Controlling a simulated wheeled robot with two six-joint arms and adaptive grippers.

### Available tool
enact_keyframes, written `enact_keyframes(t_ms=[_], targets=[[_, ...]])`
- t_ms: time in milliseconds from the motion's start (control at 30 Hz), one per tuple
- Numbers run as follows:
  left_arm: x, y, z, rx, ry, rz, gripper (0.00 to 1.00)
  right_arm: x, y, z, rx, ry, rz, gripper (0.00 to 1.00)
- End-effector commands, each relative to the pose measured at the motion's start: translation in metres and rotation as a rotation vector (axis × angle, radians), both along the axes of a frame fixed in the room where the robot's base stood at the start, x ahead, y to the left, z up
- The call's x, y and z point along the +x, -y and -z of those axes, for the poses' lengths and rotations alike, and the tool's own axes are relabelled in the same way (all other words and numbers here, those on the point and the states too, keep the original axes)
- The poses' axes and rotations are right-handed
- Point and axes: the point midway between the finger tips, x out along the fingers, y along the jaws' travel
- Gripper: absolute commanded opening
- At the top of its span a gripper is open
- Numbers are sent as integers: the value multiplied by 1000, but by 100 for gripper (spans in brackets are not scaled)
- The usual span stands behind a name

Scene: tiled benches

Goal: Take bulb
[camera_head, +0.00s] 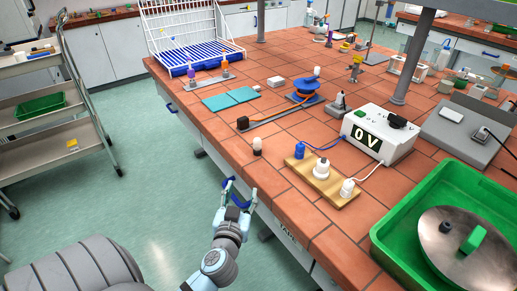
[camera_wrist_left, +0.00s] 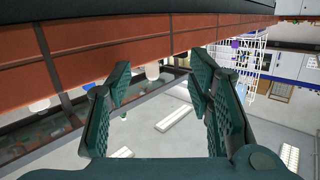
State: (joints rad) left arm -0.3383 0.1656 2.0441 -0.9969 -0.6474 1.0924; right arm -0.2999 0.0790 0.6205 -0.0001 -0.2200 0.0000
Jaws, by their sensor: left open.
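A small bulb (camera_head: 257,146) with a pale top and a dark lower part stands on the tiled bench near its front edge. A pale object in the wrist view (camera_wrist_left: 152,71), seen between the fingers, looks like this bulb. My left gripper (camera_head: 240,187) is open and empty, just off the bench's front edge, below and left of the bulb in the head view. Its two dark green fingers (camera_wrist_left: 160,74) are spread apart in the wrist view and touch nothing. My right gripper is not in view.
A wooden board (camera_head: 334,192) with a white holder (camera_head: 321,169) and blue and white terminals stands right of the bulb. A power supply (camera_head: 379,133) reading 0 V and a green tray (camera_head: 385,238) are farther right.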

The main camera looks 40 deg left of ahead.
Motion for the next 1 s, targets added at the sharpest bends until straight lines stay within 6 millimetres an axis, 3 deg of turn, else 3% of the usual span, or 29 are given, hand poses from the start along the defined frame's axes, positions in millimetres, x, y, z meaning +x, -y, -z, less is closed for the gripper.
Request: enact_keyframes(t_ms=[33, 67, 167, 400, 567, 733, 1000], targets=[[4, 1, -23, 7, 74, 3, 47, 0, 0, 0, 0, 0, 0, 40], [7, 1, -33, 8, 109, 8, 47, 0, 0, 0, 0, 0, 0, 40], [24, -5, -49, 14, 159, 19, 47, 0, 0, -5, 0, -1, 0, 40], [77, -34, -48, 13, 157, 17, 47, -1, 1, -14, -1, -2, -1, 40], [96, -42, -48, 11, 155, 17, 47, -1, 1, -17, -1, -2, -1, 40], [128, -53, -50, 12, 155, 16, 47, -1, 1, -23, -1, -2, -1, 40], [139, -59, -48, 11, 154, 17, 47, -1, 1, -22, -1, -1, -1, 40]])
